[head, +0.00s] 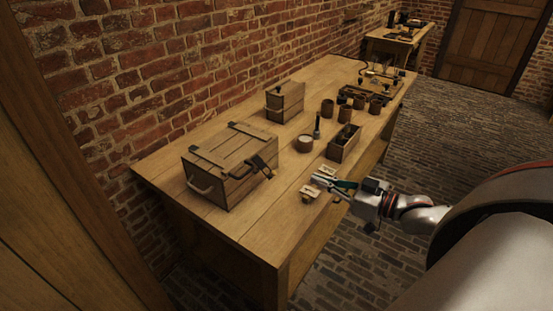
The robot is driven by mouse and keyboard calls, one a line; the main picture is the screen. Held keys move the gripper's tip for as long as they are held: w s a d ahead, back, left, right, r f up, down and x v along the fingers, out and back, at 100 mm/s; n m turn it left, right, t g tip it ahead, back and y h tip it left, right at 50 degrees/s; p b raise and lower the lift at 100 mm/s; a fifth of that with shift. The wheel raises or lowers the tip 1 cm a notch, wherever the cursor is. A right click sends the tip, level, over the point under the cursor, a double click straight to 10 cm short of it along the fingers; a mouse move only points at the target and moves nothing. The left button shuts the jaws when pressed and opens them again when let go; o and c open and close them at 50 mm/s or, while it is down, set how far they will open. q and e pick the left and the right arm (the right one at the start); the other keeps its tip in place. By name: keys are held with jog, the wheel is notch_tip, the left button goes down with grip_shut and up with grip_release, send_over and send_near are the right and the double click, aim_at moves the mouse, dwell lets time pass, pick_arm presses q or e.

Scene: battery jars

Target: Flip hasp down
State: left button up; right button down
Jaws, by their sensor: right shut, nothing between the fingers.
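A wooden crate (218,176) with a closed plank lid stands on the near part of the workbench. A dark metal hasp (262,164) sits at the lid's right edge and juts outward. Its exact angle is too small to tell. My right gripper (323,180) is shut and empty near the bench's right edge, to the right of the crate and apart from the hasp. My left gripper is out of view.
Small pale wooden pieces (309,191) lie around the right gripper. The workbench (245,231) is clear in front of the crate.

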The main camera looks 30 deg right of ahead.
jog(key=b, duration=0.1)
send_near(265, 166)
jog(key=w+a+r, duration=0.1)
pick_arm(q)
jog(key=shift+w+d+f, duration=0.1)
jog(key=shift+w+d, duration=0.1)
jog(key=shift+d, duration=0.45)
pick_arm(e)
jog(key=shift+w+a+f, duration=0.35)
jog(key=shift+w+f, duration=0.15)
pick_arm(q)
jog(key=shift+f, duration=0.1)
pick_arm(e)
jog(key=f+b, duration=0.1)
jog(key=b, duration=0.1)
jog(key=f+t+b, duration=0.1)
jog(key=shift+w+a+f+b, duration=0.1)
jog(key=shift+w+f+b, duration=0.25)
jog(key=shift+w+b, duration=0.05)
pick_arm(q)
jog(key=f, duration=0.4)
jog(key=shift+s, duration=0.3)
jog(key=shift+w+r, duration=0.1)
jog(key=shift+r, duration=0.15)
